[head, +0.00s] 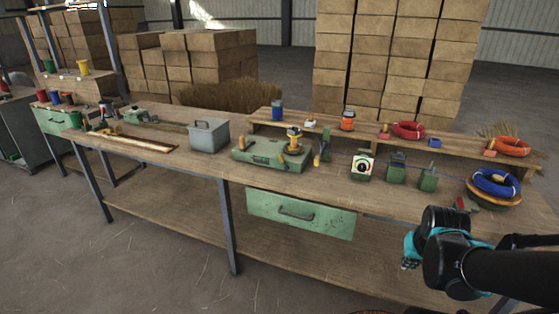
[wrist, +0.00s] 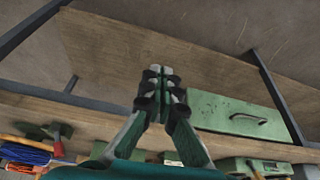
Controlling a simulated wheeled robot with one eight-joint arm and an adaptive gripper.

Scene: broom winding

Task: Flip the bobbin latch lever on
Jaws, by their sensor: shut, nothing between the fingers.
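A green winder base (head: 270,153) sits mid-bench in the head view, with a yellow-topped bobbin (head: 294,134) and orange-tipped handles on it. An upright lever-like part (head: 320,146) stands at its right end. I cannot tell which part is the bobbin latch lever, or its position. My gripper (head: 408,263) is low at the front right, apart from the winder and in front of the bench. In the wrist view my gripper (wrist: 160,73) is shut with its fingertips together, empty, against a background of the lower shelf.
A green drawer (head: 300,214) hangs under the bench. A white-faced dial box (head: 362,167), green boxes (head: 396,168) and a blue coil (head: 496,183) stand right of the winder. A grey metal box (head: 209,135) stands left. A raised shelf with coils runs behind.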

